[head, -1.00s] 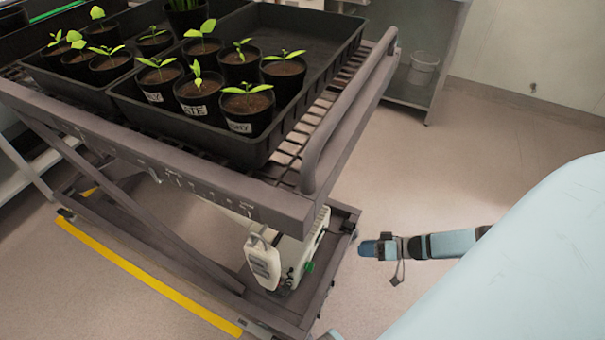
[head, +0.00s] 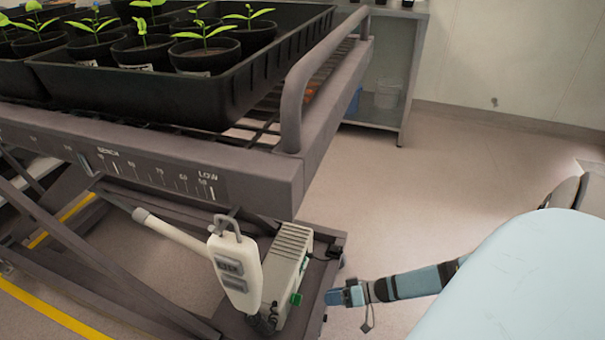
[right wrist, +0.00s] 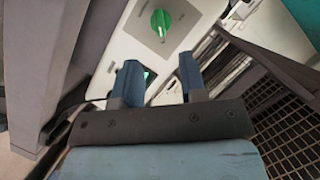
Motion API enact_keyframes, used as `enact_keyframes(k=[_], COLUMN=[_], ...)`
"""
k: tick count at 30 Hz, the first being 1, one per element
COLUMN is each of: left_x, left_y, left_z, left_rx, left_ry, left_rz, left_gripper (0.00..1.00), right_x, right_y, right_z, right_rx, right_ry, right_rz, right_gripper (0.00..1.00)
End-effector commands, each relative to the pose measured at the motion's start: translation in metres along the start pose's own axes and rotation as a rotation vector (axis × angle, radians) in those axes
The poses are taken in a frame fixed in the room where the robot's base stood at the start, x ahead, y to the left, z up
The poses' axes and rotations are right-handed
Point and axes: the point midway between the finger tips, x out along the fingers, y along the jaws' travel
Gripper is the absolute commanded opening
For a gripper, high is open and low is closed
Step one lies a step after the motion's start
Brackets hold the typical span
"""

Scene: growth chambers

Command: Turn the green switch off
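A small lit green switch (right wrist: 148,75) shows in the right wrist view on the pale face of a white box-shaped device, partly covered by a fingertip. A larger green knob (right wrist: 160,22) sits on the same face above it in that view. In the head view the device (head: 288,262) stands on the cart's lower shelf, and the green knob (head: 296,299) shows on its right side. My right gripper (head: 336,297) is just right of the device in the head view. In the right wrist view (right wrist: 160,80) its blue fingers are apart, with nothing between them. My left gripper is out of view.
A white handheld meter (head: 235,270) hangs in front of the device. The cart's upper frame (head: 240,187) with its rail overhangs it and carries a black plant tray (head: 160,98). The floor (head: 440,180) to the right is clear up to a metal shelf unit (head: 408,75).

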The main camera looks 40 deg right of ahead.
Motion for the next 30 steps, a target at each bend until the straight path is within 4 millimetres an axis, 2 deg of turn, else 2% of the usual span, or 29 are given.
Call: enact_keyframes(k=[1, 6, 12, 18, 26, 27, 30], left_x=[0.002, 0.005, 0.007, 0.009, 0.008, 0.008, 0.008], left_y=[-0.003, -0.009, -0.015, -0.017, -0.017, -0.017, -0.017], left_z=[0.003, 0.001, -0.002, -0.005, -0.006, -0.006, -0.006], left_rx=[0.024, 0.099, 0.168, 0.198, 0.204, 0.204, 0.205], left_ry=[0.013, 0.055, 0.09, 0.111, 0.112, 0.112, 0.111], left_rz=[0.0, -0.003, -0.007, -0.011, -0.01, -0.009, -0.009], left_gripper=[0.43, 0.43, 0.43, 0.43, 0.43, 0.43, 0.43], right_x=[0.014, 0.051, 0.081, 0.093, 0.094, 0.094, 0.094], right_y=[0.002, 0.002, 0.002, 0.001, 0.0, 0.0, 0.0], right_z=[0.002, 0.002, 0.001, 0.0, 0.0, 0.0, 0.0], right_rx=[-0.001, -0.001, -0.001, -0.001, 0.0, 0.0, 0.0], right_ry=[0.002, 0.002, 0.001, 0.001, 0.0, 0.0, 0.0], right_rz=[-0.003, -0.003, -0.001, 0.0, 0.001, 0.001, 0.001], right_gripper=[0.39, 0.39, 0.39, 0.39, 0.39, 0.34, 0.11])
